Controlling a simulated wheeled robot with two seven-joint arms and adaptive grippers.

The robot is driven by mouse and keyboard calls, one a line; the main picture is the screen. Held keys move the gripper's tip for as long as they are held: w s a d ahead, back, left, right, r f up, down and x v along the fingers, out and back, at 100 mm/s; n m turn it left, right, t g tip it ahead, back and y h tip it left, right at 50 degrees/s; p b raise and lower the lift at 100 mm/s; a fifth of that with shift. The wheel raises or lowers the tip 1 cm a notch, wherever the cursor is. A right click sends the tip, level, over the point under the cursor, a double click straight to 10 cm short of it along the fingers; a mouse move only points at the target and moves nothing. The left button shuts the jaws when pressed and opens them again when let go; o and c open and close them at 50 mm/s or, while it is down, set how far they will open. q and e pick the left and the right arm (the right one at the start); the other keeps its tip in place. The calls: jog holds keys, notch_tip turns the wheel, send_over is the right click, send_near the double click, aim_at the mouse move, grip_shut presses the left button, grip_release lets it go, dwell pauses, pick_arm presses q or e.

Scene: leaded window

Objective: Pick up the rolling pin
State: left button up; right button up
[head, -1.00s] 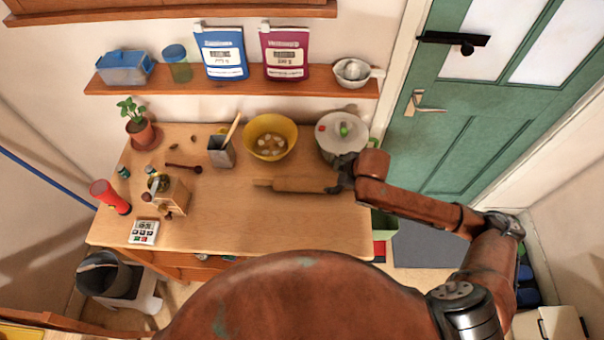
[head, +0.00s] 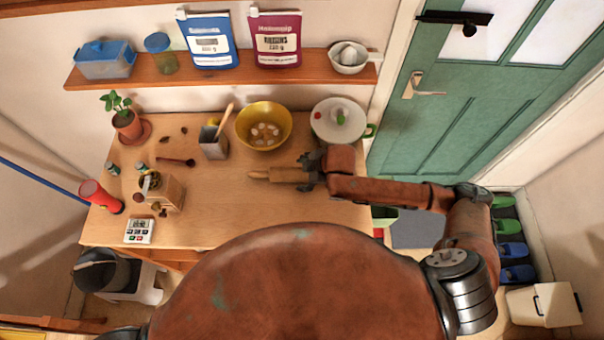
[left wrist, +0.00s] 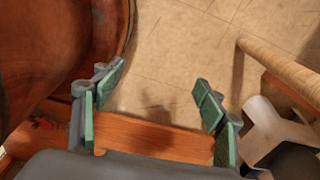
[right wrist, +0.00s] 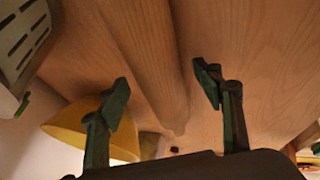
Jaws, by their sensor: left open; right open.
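The wooden rolling pin (head: 284,175) lies on the table, with its left handle end showing in the head view. My right gripper (head: 310,172) is over its right part and hides that end. In the right wrist view the pin (right wrist: 147,55) runs between the two spread fingers of the right gripper (right wrist: 163,85), which is open. I cannot tell whether the fingers touch it. My left gripper (left wrist: 158,80) shows only in the left wrist view. It is open and empty, above the floor beside a wooden edge.
A yellow bowl (head: 246,130) with pale pieces in it stands behind the pin. The front middle of the table (head: 225,220) is clear.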

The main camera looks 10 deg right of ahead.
jog(key=shift+w+f, duration=0.1)
jog(key=shift+f, duration=0.1)
jog(key=shift+c, duration=1.3)
jog(key=c, duration=0.7)
pick_arm(q)
jog(key=shift+w+a, duration=0.1)
jog(key=shift+w, duration=0.45)
pick_arm(e)
jog(key=shift+r, duration=0.1)
grip_shut()
